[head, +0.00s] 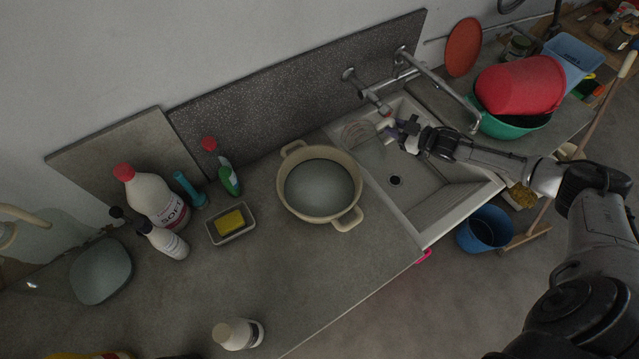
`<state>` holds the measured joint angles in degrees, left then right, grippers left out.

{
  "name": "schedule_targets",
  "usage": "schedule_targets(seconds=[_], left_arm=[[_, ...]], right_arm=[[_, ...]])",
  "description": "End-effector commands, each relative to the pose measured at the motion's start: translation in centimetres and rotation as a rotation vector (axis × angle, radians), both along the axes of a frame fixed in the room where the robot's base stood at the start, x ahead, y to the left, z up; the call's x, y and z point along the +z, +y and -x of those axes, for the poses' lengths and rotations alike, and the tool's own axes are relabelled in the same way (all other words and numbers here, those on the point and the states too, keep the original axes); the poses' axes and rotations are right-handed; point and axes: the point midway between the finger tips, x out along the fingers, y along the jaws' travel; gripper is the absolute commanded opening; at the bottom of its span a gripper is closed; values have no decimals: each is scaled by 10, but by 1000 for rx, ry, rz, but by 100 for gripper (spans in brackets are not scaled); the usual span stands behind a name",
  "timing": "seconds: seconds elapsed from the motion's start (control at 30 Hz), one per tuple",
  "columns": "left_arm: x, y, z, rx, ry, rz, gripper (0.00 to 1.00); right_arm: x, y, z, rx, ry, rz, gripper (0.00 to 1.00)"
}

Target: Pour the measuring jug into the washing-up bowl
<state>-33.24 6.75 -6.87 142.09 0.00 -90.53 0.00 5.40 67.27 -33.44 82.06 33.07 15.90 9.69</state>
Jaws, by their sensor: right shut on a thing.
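A round cream bowl with two side handles (283,205), which I take as the washing-up bowl, stands on the grey worktop left of the sink. Its inside looks grey; I cannot tell whether it holds liquid. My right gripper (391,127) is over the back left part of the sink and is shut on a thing. A pale, see-through round shape (357,132), likely the measuring jug, shows just left of the fingers. Its outline, handle and contents are unclear, and I cannot tell whether it is tilted. My left gripper is not in view.
The white sink (432,228) has a wall tap (440,88) above it, close to my right arm. A tray with a sponge (232,236) and several bottles stand left of the bowl. A red tub (520,85) lies at the right.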

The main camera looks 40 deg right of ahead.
Motion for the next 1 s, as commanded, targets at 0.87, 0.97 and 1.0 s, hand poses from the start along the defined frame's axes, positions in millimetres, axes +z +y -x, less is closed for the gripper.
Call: schedule_targets(seconds=[0.87,0.97,1.0], left_arm=[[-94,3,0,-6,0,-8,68],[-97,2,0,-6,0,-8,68],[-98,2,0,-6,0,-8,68]], right_arm=[[-57,-32,9,0,-123,-436,0],[-59,-33,9,0,-129,-455,0],[-59,-33,9,0,-130,-460,0]])
